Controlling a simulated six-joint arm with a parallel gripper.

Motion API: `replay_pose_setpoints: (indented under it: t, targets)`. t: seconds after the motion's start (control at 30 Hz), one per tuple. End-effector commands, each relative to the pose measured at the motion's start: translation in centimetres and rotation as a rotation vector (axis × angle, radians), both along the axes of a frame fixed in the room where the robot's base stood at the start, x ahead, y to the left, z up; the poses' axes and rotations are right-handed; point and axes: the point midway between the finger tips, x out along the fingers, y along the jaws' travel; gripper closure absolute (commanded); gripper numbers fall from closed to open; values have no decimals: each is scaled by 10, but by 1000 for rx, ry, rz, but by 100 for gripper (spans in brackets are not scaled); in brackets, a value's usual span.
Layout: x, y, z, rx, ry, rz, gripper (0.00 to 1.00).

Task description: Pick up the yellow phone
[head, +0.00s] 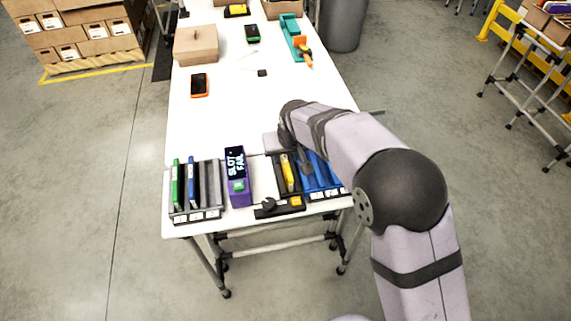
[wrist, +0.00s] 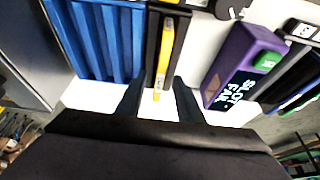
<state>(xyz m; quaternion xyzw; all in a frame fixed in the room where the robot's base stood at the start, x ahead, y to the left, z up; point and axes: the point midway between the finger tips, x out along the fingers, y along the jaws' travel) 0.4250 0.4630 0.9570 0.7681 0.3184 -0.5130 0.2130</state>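The yellow phone (head: 288,172) stands on edge in a narrow black holder (head: 280,188) near the table's front edge. In the wrist view the yellow phone (wrist: 166,45) shows as a thin strip in its holder. My gripper (wrist: 158,82) is open, with one dark finger on each side of the phone's near end in the picture. Gaps show between the fingers and the phone, and I see no contact. In the head view my wrist is just behind the holder and the fingertips are hard to make out.
A blue slotted rack (head: 318,178) sits close on the holder's right. On its left are a purple box reading "SLOT FAIL" (head: 237,172) and a grey rack (head: 207,190) with green and blue devices. An orange-edged phone (head: 199,85) and a carton (head: 196,45) lie farther back. The table's middle is mostly clear.

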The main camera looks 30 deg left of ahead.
Motion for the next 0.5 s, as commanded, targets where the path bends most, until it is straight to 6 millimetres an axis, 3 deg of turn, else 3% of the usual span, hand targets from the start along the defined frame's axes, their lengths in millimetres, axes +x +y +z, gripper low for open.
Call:
replay_pose_setpoints:
  t: [0.23, 0.5]
  targets:
    - [6, 7, -24, -2, 2, -1, 66]
    - [9, 9, -33, 1, 0, -1, 66]
